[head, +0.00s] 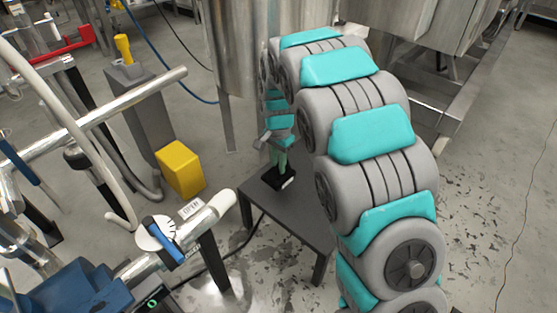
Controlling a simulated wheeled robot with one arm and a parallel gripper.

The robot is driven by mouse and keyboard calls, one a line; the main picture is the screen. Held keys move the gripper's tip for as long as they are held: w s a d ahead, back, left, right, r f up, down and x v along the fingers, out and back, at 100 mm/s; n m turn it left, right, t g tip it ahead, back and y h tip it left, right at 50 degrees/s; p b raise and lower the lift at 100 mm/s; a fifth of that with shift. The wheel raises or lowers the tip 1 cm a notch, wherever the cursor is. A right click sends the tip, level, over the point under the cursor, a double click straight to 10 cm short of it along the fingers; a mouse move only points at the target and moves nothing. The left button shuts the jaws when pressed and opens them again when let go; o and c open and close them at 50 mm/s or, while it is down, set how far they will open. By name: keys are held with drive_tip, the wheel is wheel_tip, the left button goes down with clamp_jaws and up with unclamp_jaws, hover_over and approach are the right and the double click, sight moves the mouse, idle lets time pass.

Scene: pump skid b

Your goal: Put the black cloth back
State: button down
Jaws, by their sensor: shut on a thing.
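My gripper (281,168) points down over a small dark grey table (262,205), beside the tall steel tank. Its pale green fingers are shut on the black cloth (275,180). The cloth is a small dark bundle below the fingers, with a light patch near its right end. It is at or just above the table top; I cannot tell whether it touches. My arm hides the right part of the table.
A steel tank (245,60) stands behind the table. To the left are a yellow box (180,168), a grey post (150,110) and a pipe end with a blue-handled valve (165,240) near an OPEN label. The table's front left part is bare. Floor at the right is clear.

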sight(279, 179)
drive_tip(key=shift+f+b, duration=0.35)
drive_tip(key=shift+f, duration=2.95)
drive_tip(key=shift+f, duration=0.25)
drive_tip(key=c, duration=0.7)
unclamp_jaws()
wheel_tip(279, 179, up, 7)
drive_tip(key=shift+r+p, duration=0.2)
drive_tip(key=shift+p, duration=0.1)
drive_tip(key=shift+s+d+r, duration=0.15)
drive_tip(key=shift+s+r, duration=0.05)
drive_tip(key=shift+r, duration=0.2)
drive_tip(key=s+d+r+n+p, duration=0.2)
drive_tip(key=s+d+r, duration=0.2)
drive_tip(key=s+r, duration=0.4)
drive_tip(key=s+d+r+n+p, duration=0.2)
drive_tip(key=s+d+r, duration=0.35)
drive_tip(key=s, duration=0.45)
drive_tip(key=s+d+r+n+g+p, duration=0.1)
drive_tip(key=s+r+n, duration=0.1)
drive_tip(key=s, duration=0.8)
drive_tip(key=s+d+r+n+p, duration=0.1)
drive_tip(key=s+r+n+p, duration=0.1)
drive_tip(key=s, duration=0.9)
drive_tip(key=shift+r+n+g+p, duration=0.3)
drive_tip(key=shift+r+n+g, duration=0.1)
drive_tip(key=shift+r, duration=0.3)
